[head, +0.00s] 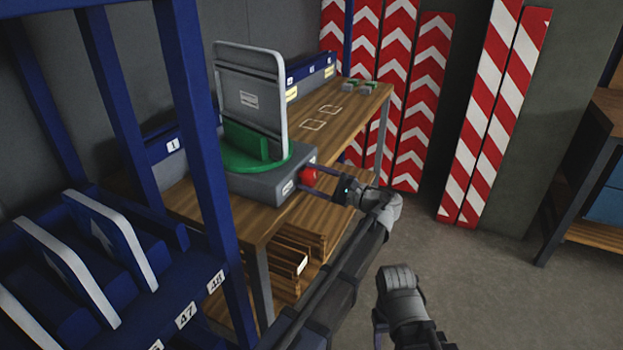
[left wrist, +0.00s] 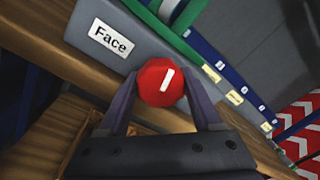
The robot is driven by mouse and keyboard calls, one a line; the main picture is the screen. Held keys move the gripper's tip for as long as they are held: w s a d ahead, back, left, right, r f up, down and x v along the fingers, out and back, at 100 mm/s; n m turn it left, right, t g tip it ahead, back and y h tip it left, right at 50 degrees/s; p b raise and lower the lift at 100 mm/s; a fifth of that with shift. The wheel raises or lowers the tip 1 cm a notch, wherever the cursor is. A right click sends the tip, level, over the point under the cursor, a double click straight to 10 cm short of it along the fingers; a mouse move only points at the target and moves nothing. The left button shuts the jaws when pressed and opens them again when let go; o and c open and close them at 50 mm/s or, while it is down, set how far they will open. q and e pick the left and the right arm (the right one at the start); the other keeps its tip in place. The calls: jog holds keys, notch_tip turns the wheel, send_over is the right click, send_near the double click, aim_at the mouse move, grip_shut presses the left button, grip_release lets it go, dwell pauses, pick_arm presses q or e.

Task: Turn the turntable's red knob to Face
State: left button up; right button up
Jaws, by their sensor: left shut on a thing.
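The turntable is a grey box (head: 262,187) with a green disc (head: 284,160) on top, standing on a wooden bench. A grey-backed sign panel (head: 248,98) stands upright in its green holder. The red knob (head: 308,176) is on the box's front side; in the left wrist view the knob (left wrist: 153,90) shows a white mark slanting along its face. The white "Face" label (left wrist: 112,38) is up and left of the knob there, and the mark does not point at it. My left gripper (head: 312,183) is shut on the knob, one finger on each side. My right arm shows low in the head view, its fingers unclear.
A blue rack (head: 205,150) with slotted signs stands at the left, its post near the bench (head: 340,107). Several red-and-white boards (head: 430,80) lean on the back wall. Another table (head: 590,170) is at the right. Grey floor (head: 480,280) between is clear.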

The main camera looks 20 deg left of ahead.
pick_arm(q)
jog(key=shift+w+d+r, duration=0.1)
jog(key=shift+w, duration=0.05)
jog(key=o, duration=1.3)
